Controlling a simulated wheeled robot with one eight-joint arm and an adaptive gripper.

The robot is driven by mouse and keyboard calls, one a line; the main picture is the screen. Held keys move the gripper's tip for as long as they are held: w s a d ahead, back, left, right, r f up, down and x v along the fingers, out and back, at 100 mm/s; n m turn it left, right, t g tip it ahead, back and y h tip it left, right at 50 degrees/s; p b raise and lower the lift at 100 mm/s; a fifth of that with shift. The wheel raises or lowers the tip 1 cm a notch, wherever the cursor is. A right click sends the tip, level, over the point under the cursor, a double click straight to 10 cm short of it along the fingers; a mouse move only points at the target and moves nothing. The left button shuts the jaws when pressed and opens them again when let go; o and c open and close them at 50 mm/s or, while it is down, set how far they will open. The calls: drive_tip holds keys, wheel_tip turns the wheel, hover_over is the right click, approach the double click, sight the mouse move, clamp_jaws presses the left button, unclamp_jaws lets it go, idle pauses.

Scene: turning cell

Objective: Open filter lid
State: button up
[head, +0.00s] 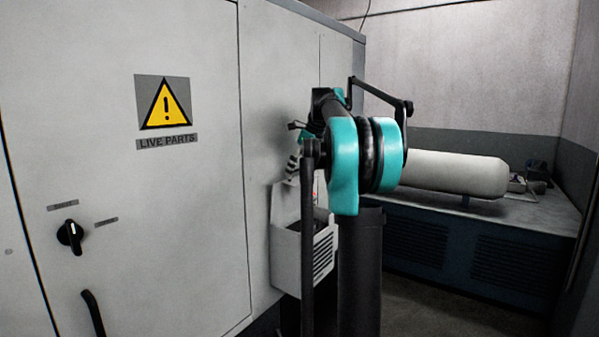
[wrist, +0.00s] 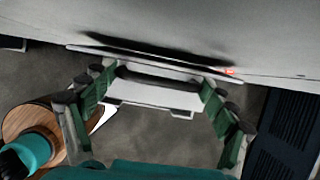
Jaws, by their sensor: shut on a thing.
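A light grey filter box (head: 292,262) with a slotted side hangs on the front of the big cabinet in the head view. A dark opening shows near its top. In the wrist view the pale lid (wrist: 150,92) lies between the green fingers of my gripper (wrist: 158,80). The fingers are spread wide, one at each end of a dark strip along the lid, and are shut on it. A dark band shows between the lid side and the cabinet wall. In the head view my arm hides most of the gripper and part of the box.
The cabinet (head: 200,210) carries a yellow warning sign (head: 165,105), a black rotary switch (head: 70,236) and a black handle (head: 92,312). A white cylinder (head: 455,172) lies on a dark blue bench (head: 470,250) at the right. Grey floor is free before the bench.

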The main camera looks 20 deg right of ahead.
drive_tip(key=o, duration=1.4)
drive_tip(key=shift+w, duration=0.15)
drive_tip(key=v, duration=1.2)
drive_tip(key=shift+f, duration=0.1)
